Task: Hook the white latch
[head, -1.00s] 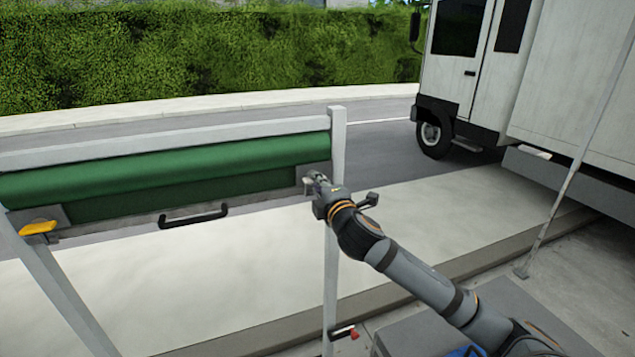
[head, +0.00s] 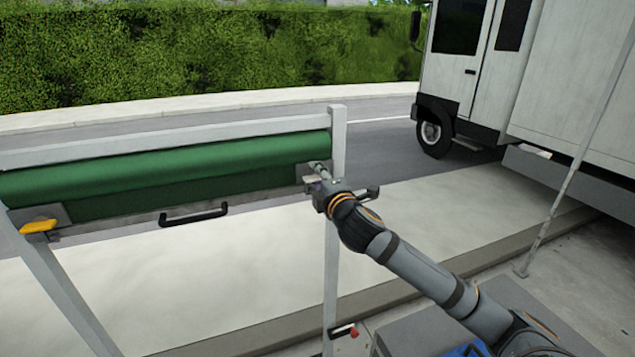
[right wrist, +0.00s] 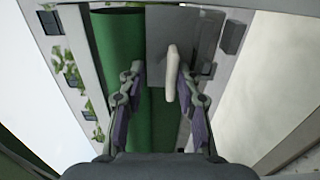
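The white latch (right wrist: 171,78) is a short pale bar on a grey plate (right wrist: 185,35) in the right wrist view. It stands between the fingers of my right gripper (right wrist: 158,80), nearer the right-hand finger, with a gap to the left one. The right gripper is open. In the head view my right gripper (head: 318,170) is at the right end of the green roll (head: 160,160), beside the white post (head: 338,130). There the latch cannot be made out behind the gripper. My left gripper is not in view.
A yellow latch (head: 38,227) is at the roll's left end. A black handle (head: 193,216) hangs below the roll. A red-tipped handle (head: 343,331) sits low on the post. A truck (head: 470,80) stands at the right, and a hedge (head: 200,50) behind.

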